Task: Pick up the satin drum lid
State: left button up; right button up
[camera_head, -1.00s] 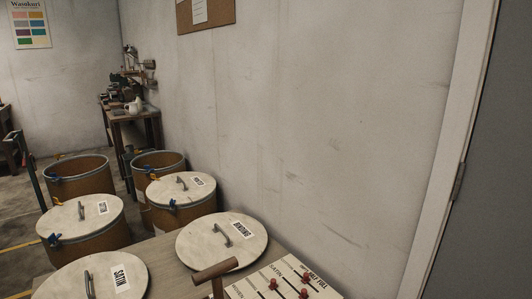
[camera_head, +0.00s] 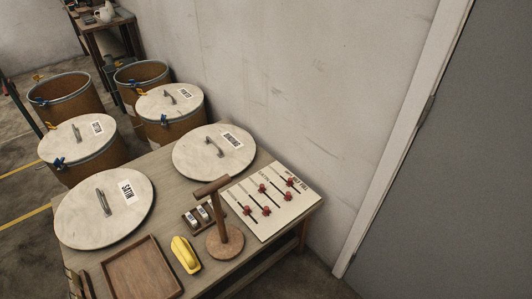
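The satin drum lid (camera_head: 78,217) is a round, pale, scuffed disc with a grey bar handle (camera_head: 103,202) and a white label reading SATIN. It lies flat at the left end of the wooden table (camera_head: 176,169). Neither of my grippers shows in the head view. Nothing covers the lid.
A second lid labelled BINDING (camera_head: 195,158) lies behind it. The table also holds a wooden tray (camera_head: 180,292), a yellow object (camera_head: 185,254), a wooden T-shaped stand (camera_head: 224,241) and a board with red sliders (camera_head: 292,207). Several drums (camera_head: 87,165) stand behind, two lidded.

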aim_at(104, 208)
jog(key=u, duration=1.3)
